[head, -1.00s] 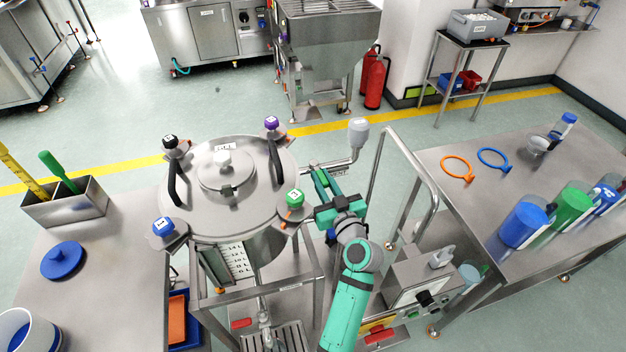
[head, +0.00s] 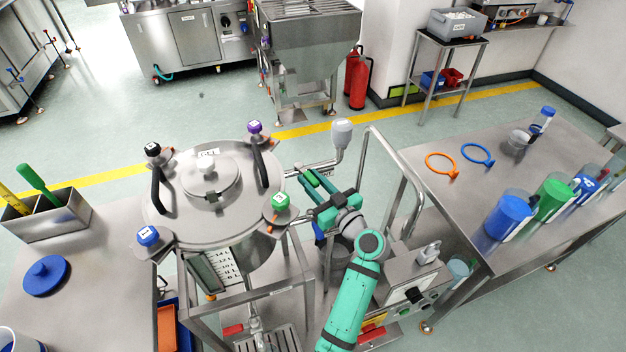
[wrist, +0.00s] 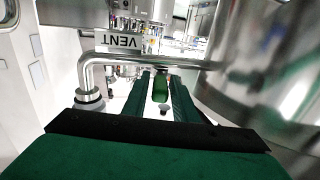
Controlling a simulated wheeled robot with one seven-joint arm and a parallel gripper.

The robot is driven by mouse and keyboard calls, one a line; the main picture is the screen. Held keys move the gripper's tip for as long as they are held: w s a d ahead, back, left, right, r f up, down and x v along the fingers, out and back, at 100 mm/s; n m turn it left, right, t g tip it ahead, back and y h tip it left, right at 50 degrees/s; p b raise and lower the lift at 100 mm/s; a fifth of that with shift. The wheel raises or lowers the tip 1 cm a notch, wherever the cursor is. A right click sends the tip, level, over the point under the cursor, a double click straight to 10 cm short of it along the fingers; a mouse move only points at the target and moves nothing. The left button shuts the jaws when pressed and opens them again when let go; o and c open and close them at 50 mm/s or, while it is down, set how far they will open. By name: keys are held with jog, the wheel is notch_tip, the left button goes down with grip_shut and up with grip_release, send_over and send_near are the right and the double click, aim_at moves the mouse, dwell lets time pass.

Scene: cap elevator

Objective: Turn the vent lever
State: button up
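The steel vessel (head: 225,225) stands left of centre, with a side pipe (head: 312,166) ending in a grey-white cup (head: 341,132). A label reading VENT (wrist: 122,43) shows beside the pipe (wrist: 130,61) in the wrist view; in the head view it is mostly hidden by my gripper. My gripper (head: 317,182) is just below the pipe, right of the vessel, with its green fingers apart. In the wrist view, a small green piece (wrist: 160,88) shows between the fingers (wrist: 163,84); I cannot tell if it is the vent lever or whether they touch it.
The vessel's lid carries black, purple, green and blue knobs (head: 281,201). A bent steel rail (head: 398,165) rises right of my arm. A control box (head: 408,280) stands below it. A table (head: 470,200) with rings and coloured containers is at right; open floor lies behind.

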aim_at(312, 177)
jog(key=shift+o, duration=0.6)
jog(key=shift+r, duration=0.1)
jog(key=shift+r, duration=0.25)
notch_tip(312, 177, up, 2)
jog(key=shift+r, duration=0.15)
jog(key=s+r, duration=1)
jog(key=s, duration=0.4)
jog(key=shift+a, duration=0.1)
jog(key=shift+c, duration=0.2)
